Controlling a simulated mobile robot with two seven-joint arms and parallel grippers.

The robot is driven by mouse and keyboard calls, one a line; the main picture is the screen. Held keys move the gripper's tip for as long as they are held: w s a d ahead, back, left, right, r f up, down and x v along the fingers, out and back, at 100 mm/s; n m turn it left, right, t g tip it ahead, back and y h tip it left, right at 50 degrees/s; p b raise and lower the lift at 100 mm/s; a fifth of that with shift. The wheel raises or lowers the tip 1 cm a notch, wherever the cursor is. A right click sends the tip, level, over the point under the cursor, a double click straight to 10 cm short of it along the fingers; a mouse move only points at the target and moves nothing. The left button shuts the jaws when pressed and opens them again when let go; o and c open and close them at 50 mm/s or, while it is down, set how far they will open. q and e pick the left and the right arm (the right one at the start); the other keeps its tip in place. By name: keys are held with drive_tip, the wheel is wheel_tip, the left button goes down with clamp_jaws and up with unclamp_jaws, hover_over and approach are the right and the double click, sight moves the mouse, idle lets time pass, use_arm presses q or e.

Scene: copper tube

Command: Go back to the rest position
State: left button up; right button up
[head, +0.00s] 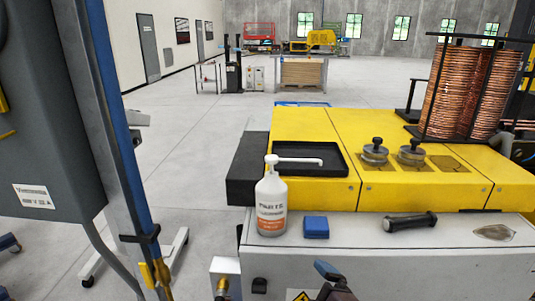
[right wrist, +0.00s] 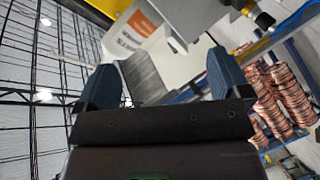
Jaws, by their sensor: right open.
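My right gripper (right wrist: 160,78) is open in the right wrist view, its two blue fingers wide apart with nothing gripped between them. In the head view a blue fingertip and dark body, which look like my right gripper (head: 328,272), show at the bottom edge, in front of the grey machine front. The rest of that arm is out of frame. My left gripper is not in view.
A white pump bottle (head: 271,205), a blue block (head: 316,227) and a black handle (head: 410,221) stand or lie on the grey ledge (head: 365,240). Behind are the yellow machine top (head: 302,123) and copper coils (head: 460,95). A grey cabinet (head: 45,130) fills the left.

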drive_tip(key=s+d+f+m+h+b, duration=0.1)
drive_tip(key=s+d+f+m+h, duration=0.1)
drive_tip(key=d+f+m, duration=1)
drive_tip(key=s+d+f+m+g+h, duration=0.1)
drive_tip(key=s+d+f, duration=0.2)
drive_tip(key=s+f, duration=0.2)
drive_tip(key=s+d+f+m+g+h+b, duration=0.1)
drive_tip(key=s+d+f+g+h, duration=0.1)
drive_tip(key=s+d+f, duration=0.2)
wheel_tip(320, 180, down, 3)
drive_tip(key=shift+s+f+m, duration=0.15)
drive_tip(key=shift+s+m, duration=0.25)
drive_tip(key=shift+s, duration=0.65)
